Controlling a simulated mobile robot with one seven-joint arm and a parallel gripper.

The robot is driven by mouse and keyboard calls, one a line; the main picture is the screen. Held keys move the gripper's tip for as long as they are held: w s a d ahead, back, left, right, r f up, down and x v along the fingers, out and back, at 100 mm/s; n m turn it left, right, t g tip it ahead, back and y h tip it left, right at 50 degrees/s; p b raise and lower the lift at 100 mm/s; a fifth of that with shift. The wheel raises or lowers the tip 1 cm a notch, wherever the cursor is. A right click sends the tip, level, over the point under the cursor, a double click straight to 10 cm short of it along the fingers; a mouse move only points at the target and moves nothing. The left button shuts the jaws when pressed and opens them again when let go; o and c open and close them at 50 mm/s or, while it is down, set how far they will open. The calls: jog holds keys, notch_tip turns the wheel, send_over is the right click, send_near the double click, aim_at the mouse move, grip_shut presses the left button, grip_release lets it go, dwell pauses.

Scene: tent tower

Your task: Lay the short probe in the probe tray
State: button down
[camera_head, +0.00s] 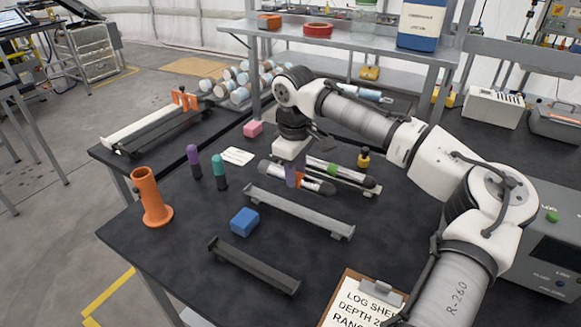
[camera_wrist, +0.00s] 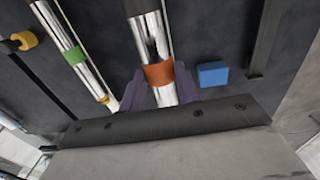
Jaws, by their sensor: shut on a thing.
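My gripper (camera_head: 295,177), with purple fingers, is shut on a silver probe with an orange band (camera_wrist: 159,74). In the wrist view the fingers (camera_wrist: 161,88) close on both sides of that band. In the head view the held probe (camera_head: 318,186) lies roughly level, low over the table; I cannot tell whether it touches. A second probe with a green band (camera_head: 330,169) lies beside it, also in the wrist view (camera_wrist: 75,56). A light grey tray (camera_head: 300,212) and a dark tray (camera_head: 253,267) stand nearer the front; which is the probe tray is not marked.
A blue block (camera_head: 245,221) sits between the two trays, also in the wrist view (camera_wrist: 212,74). An orange tube stand (camera_head: 151,198), purple (camera_head: 193,160) and teal (camera_head: 219,172) upright pegs and a pink block (camera_head: 253,129) stand left. A clipboard (camera_head: 362,298) lies at the front.

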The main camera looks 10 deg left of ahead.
jog(key=shift+s+r+p, duration=0.1)
jog(key=shift+r+p, duration=0.05)
jog(key=shift+p, duration=0.2)
jog(key=shift+f+b, duration=1.85)
jog(key=shift+f, duration=2.4)
jog(key=shift+f, duration=0.25)
jog(key=c, duration=0.9)
grip_release()
jog(key=shift+c, duration=0.2)
jog(key=r, duration=0.4)
jog(key=r+b, duration=0.1)
jog(key=r, duration=0.8)
jog(key=shift+s+a+r+b, duration=0.2)
jog(key=shift+s+r+b, duration=0.2)
